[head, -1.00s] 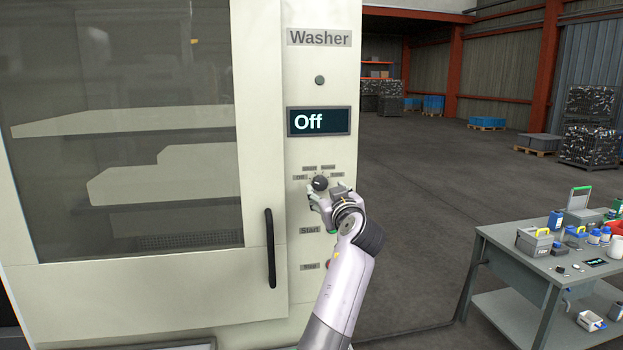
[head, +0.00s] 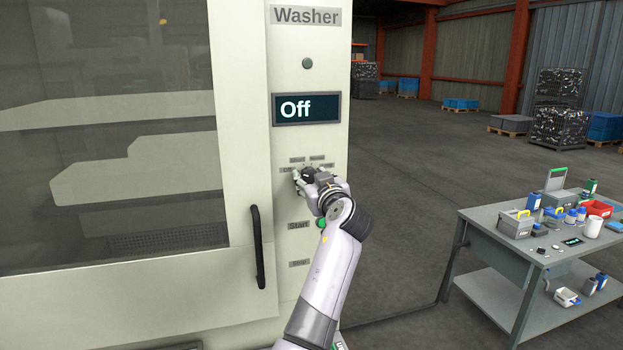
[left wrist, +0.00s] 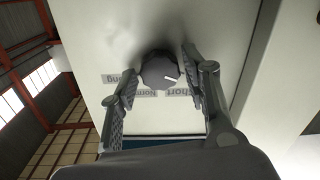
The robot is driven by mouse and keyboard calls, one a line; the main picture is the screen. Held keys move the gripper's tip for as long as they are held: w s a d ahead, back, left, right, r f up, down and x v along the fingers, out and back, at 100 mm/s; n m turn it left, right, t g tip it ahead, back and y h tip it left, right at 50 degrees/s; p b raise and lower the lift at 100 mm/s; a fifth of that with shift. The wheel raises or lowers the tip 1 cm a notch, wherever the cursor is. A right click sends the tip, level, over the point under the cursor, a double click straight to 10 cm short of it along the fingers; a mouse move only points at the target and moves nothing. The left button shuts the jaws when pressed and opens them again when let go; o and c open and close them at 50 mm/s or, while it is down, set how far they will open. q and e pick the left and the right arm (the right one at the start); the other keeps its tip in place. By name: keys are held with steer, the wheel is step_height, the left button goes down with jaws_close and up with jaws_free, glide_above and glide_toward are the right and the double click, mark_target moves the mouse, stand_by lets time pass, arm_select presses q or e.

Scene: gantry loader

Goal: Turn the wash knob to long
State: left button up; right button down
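The dark round wash knob (head: 309,172) is on the washer's cream panel, below a display (head: 307,109) that reads "Off". Small labels stand around the knob. In the left wrist view the knob (left wrist: 160,70) has a white pointer mark on the side toward the "Short" label (left wrist: 184,89); the "Long" label (left wrist: 40,77) is at the left. My left gripper (left wrist: 158,66) is open, with one finger on each side of the knob. A small gap shows at the left finger; the right finger is very close, and I cannot tell if it touches. My right gripper is not in view.
A green Start button (head: 321,224) and a Stop label (head: 299,263) are below the knob. A vertical dark door handle (head: 257,246) stands to the left. A grey workbench (head: 480,222) with tools and bottles is at the right, with open floor behind.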

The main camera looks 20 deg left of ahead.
arm_select(q)
steer(key=c, duration=0.8)
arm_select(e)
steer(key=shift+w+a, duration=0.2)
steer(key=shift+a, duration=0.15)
